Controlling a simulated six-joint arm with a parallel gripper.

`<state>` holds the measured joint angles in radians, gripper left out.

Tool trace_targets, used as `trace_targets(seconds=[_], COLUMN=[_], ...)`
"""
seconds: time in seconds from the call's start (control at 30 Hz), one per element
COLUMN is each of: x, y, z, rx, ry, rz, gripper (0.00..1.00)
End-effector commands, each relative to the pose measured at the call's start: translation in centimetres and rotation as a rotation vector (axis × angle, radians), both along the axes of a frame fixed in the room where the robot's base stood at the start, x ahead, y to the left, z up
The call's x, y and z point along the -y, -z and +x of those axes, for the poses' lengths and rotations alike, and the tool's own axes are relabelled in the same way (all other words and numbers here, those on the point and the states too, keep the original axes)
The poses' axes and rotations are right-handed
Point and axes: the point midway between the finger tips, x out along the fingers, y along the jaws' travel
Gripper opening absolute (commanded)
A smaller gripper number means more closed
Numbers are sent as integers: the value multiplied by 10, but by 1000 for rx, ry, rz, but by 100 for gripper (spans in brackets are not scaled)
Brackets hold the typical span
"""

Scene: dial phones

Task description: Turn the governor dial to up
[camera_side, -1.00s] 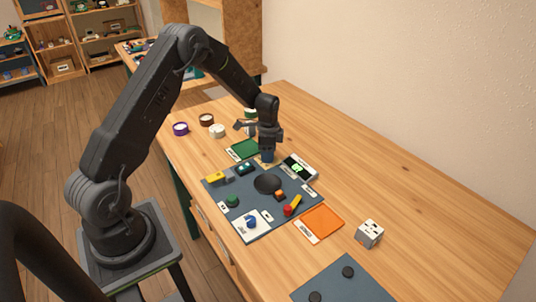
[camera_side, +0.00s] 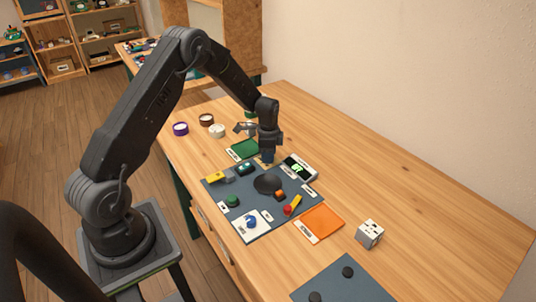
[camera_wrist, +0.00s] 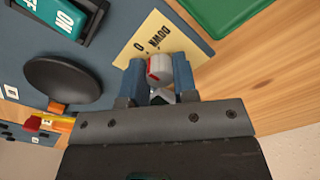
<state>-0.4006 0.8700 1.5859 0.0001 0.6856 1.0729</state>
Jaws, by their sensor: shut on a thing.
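The dial (camera_wrist: 160,70) is a small grey-white knob with a red mark, on a yellow plate (camera_wrist: 150,31) lettered "DOWN" and "0" in the wrist view. Other lettering on the plate is hidden, so I cannot confirm that it is the governor dial. My gripper (camera_wrist: 159,61) is shut on this knob, with one blue finger on each side. In the side view my gripper (camera_side: 268,157) points straight down at the far end of the dark panel (camera_side: 228,189) and hides the knob.
A black dome (camera_side: 267,184), a device with a green screen (camera_side: 298,168) and a yellow lever (camera_side: 296,202) are close by on the panel. A white plate with a blue knob (camera_side: 251,221) is at the near end. A green pad (camera_side: 245,149) lies beyond; the table's right side is mostly clear.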

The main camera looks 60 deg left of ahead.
Motion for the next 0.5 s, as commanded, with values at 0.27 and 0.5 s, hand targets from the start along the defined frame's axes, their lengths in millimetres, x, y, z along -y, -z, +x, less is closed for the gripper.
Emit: trace_targets(seconds=[0.27,0.5], x=[0,0], y=[0,0], z=[0,0], rx=[0,0], ry=[-46,-192], rz=[0,0], gripper=[3,3])
